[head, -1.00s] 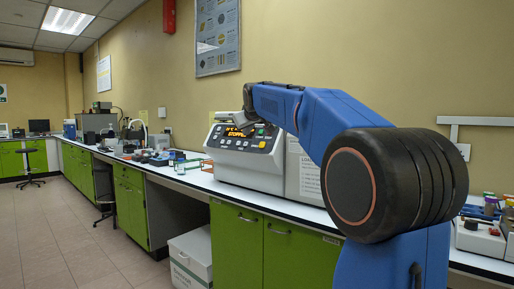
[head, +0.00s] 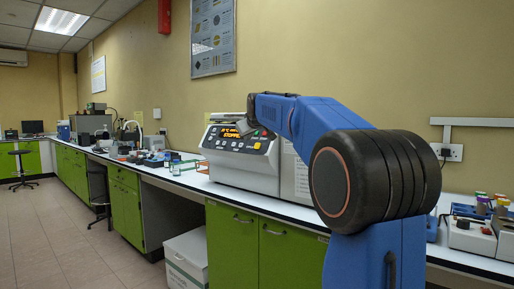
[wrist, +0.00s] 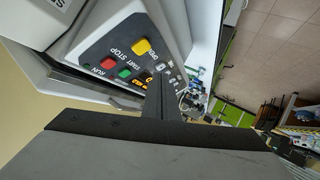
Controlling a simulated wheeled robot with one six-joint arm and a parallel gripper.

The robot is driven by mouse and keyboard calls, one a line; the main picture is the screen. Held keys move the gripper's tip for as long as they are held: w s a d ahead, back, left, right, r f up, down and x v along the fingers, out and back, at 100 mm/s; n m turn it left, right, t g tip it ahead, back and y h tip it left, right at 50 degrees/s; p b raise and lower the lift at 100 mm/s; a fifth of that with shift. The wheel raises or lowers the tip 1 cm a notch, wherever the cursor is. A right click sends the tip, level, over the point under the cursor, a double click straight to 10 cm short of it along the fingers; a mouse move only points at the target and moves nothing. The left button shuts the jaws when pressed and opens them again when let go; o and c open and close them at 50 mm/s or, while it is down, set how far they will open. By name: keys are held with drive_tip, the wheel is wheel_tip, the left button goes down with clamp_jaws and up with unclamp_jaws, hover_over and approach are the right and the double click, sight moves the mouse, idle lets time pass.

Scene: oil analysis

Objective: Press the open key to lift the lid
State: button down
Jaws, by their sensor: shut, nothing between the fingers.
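The white benchtop machine (head: 228,169) stands on the bench in the head view, with an orange display that reads "STOPPED". In the wrist view its sloped dark control panel (wrist: 93,48) carries a yellow key (wrist: 141,47) with a label that appears to read "OPEN". A red key (wrist: 107,64) and a green key (wrist: 124,73) sit beside it. My gripper (wrist: 163,75) is shut and empty, its thin dark fingers in front of the panel's edge, beside the yellow key in the picture. I cannot tell whether it touches the panel. In the head view my gripper (head: 251,110) is by the panel's upper right.
The white bench top (head: 188,181) runs back to the left with small instruments on it. Green cabinets (head: 232,236) stand below, with a white box (head: 187,258) in the gap. A rack with coloured caps (head: 482,212) is at the right.

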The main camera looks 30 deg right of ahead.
drive_tip(key=shift+w+d+f, duration=0.3)
drive_tip(key=shift+d+f, duration=0.3)
drive_tip(key=shift+d, duration=0.2)
drive_tip(key=shift+w+d+f, duration=0.25)
drive_tip(key=shift+d+f, duration=0.3)
drive_tip(key=shift+d, duration=0.25)
drive_tip(key=shift+d, duration=0.15)
idle(0.9)
drive_tip(key=shift+w+d+f, duration=0.15)
drive_tip(key=shift+d+f, duration=0.05)
drive_tip(key=shift+w+d+f, duration=0.1)
drive_tip(key=shift+d+f, duration=0.1)
drive_tip(key=shift+d, duration=0.1)
idle(0.9)
drive_tip(key=shift+a, duration=0.1)
drive_tip(key=shift+s+a+r, duration=0.25)
drive_tip(key=shift+a+r, duration=0.2)
drive_tip(key=shift+a, duration=0.1)
idle(0.4)
drive_tip(key=a+r, duration=0.1)
drive_tip(key=s+a, duration=0.1)
drive_tip(key=a+r, duration=0.1)
drive_tip(key=a, duration=0.1)
drive_tip(key=shift+s+r, duration=0.2)
drive_tip(key=shift+r, duration=0.15)
